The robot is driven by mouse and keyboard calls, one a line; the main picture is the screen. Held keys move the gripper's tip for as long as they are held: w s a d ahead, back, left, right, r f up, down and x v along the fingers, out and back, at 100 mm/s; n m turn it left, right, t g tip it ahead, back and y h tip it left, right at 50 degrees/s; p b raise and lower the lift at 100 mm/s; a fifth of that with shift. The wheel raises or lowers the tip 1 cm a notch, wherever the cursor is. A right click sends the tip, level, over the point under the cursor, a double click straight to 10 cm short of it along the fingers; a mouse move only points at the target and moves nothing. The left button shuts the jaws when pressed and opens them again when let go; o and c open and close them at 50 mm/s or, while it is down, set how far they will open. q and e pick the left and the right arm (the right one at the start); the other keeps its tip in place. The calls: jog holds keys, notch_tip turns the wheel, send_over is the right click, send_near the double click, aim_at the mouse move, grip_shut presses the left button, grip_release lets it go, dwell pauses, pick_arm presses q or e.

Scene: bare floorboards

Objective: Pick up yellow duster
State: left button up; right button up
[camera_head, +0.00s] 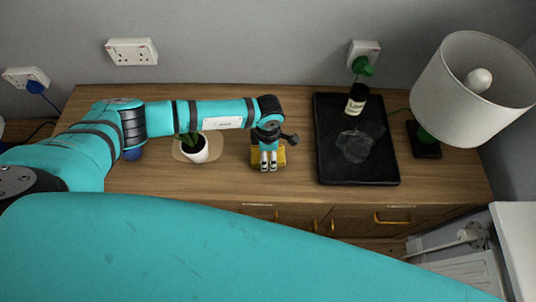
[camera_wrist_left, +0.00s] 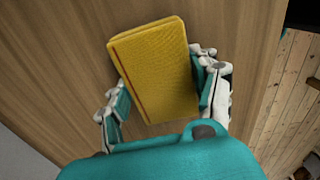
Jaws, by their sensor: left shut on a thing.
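The yellow duster (camera_wrist_left: 160,68) is a block-like yellow piece with a textured face, seen large in the left wrist view between the two fingers. My left gripper (camera_wrist_left: 163,103) is shut on it, with one finger along each side. In the head view the yellow duster (camera_head: 282,157) shows partly behind my left gripper (camera_head: 268,161), over the wooden cabinet top (camera_head: 228,182). I cannot tell whether it still touches the wood. My right gripper is not in view.
A small potted plant (camera_head: 195,149) stands to the left of the gripper. A black tray (camera_head: 335,170) with a dark bottle (camera_head: 356,98) and a crumpled dark piece (camera_head: 361,141) lies to the right. A white-shaded lamp (camera_head: 470,85) stands at the right end.

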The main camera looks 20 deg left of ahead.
pick_arm(q)
jog(key=shift+r+b, duration=0.35)
jog(key=shift+r, duration=0.15)
notch_tip(320, 180, up, 2)
jog(key=shift+b, duration=0.55)
jog(key=s+d+r+b, duration=0.2)
jog(key=s+d+b, duration=0.3)
jog(key=s, duration=0.8)
jog(key=d, duration=0.3)
jog(key=shift+s+d, duration=0.15)
jog(key=shift+s, duration=0.25)
